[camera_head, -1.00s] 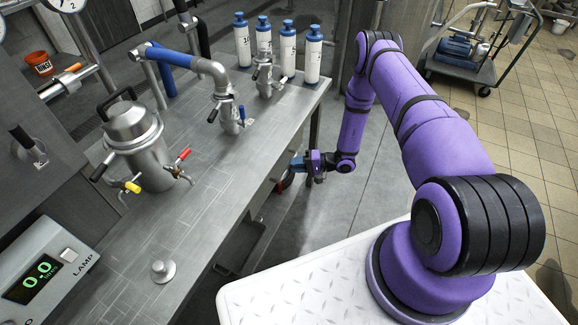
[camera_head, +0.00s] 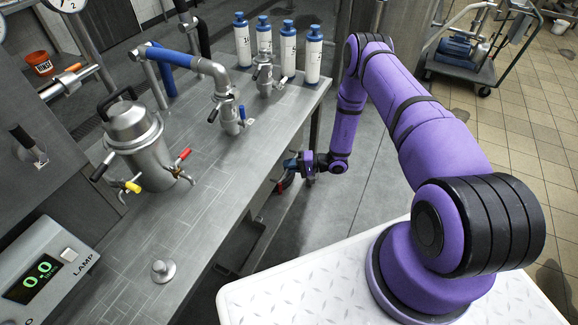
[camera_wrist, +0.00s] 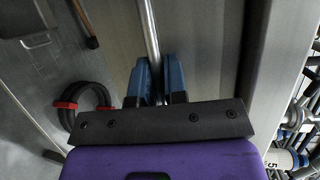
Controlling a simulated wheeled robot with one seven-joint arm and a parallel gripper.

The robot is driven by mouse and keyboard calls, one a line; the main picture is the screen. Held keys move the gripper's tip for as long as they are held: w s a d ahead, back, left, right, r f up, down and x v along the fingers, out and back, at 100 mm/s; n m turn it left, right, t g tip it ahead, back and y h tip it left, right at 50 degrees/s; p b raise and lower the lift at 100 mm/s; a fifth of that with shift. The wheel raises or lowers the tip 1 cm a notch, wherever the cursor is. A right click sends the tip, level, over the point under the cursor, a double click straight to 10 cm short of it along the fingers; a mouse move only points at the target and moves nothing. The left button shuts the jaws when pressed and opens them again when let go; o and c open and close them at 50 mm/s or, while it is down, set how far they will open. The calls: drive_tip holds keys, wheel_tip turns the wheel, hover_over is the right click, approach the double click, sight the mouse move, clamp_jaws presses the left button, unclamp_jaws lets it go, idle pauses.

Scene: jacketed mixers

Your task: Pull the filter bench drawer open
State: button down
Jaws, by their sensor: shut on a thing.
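The steel filter bench (camera_head: 205,200) runs diagonally through the head view, with its drawer side mostly hidden below the top's edge. My gripper (camera_head: 292,165) is low beside the bench's right edge, below the top. In the wrist view, my gripper's blue fingers (camera_wrist: 158,82) are shut on a slim round metal bar handle (camera_wrist: 150,35), one finger on each side. A flat steel face (camera_wrist: 200,45), seemingly the drawer front, lies behind the handle. I cannot tell from these views how far the drawer stands out.
On the bench are a lidded steel vessel (camera_head: 135,140), pipework with valves (camera_head: 228,110) and several white bottles (camera_head: 313,55). A coiled dark hose with red bands (camera_wrist: 88,105) is left of my gripper. Open floor (camera_head: 365,200) lies right of the bench; a cart (camera_head: 465,60) stands farther back.

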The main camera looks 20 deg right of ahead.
drive_tip(key=s+d, duration=1.8)
drive_tip(key=s, duration=0.1)
drive_tip(key=shift+s, duration=0.1)
drive_tip(key=c, duration=1.5)
unclamp_jaws()
drive_tip(key=shift+o, duration=0.2)
drive_tip(key=v, duration=1.1)
